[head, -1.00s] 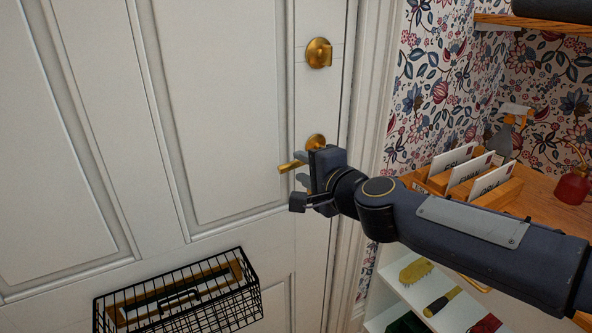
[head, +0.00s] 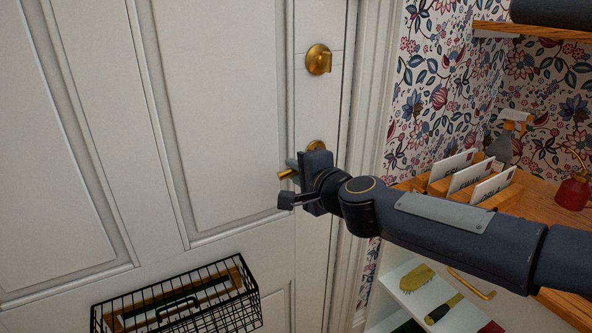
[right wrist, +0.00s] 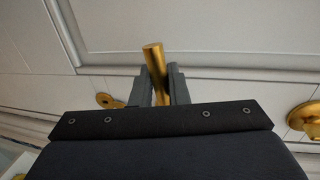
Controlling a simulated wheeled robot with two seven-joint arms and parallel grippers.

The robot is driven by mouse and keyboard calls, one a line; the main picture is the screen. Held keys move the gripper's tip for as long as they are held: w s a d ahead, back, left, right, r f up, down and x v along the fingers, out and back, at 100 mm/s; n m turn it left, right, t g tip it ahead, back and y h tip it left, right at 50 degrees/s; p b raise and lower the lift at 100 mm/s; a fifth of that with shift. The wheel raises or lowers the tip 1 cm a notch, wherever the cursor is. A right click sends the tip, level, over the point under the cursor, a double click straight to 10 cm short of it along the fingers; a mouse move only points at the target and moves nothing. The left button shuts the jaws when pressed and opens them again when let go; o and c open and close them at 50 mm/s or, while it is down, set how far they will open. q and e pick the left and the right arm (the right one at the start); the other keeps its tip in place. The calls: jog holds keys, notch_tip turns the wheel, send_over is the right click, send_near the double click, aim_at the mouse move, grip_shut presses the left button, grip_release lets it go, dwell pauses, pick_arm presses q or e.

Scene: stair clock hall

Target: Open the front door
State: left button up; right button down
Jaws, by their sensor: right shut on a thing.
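The white panelled front door (head: 215,120) fills the left of the head view and looks shut against its frame. Its brass lever handle (head: 287,174) points left; its round brass base (head: 316,146) is partly hidden by my gripper. My right gripper (head: 291,181) is at the lever, shut on it. In the right wrist view the brass lever (right wrist: 154,62) stands between the two grey fingers (right wrist: 160,88), its end sticking out past them. A brass lock (head: 319,60) with a small turn piece sits higher on the door. My left gripper is out of view.
A black wire basket (head: 180,306) hangs on the door below the handle. Right of the door frame are a wooden top with a letter rack (head: 470,180), a spray bottle (head: 504,140), a red can (head: 572,192) and a white shelf (head: 408,292) below, close to my arm.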

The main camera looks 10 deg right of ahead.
jog(key=shift+f+n+h, duration=0.4)
jog(key=shift+f+n, duration=0.3)
jog(key=shift+n, duration=0.2)
jog(key=shift+w+d+f+n+t+h+b, duration=0.1)
jog(key=shift+d+f+n+t+h+b, duration=0.15)
jog(key=shift+f+n, duration=0.4)
jog(key=shift+w+d+f+n+t+h+b, duration=0.1)
jog(key=shift+d+f+n+t+h+b, duration=0.15)
jog(key=shift+f+n, duration=0.4)
jog(key=shift+w+d+f+n+t+h+b, duration=0.15)
jog(key=shift+d+f+n, duration=0.2)
jog(key=shift+n, duration=0.55)
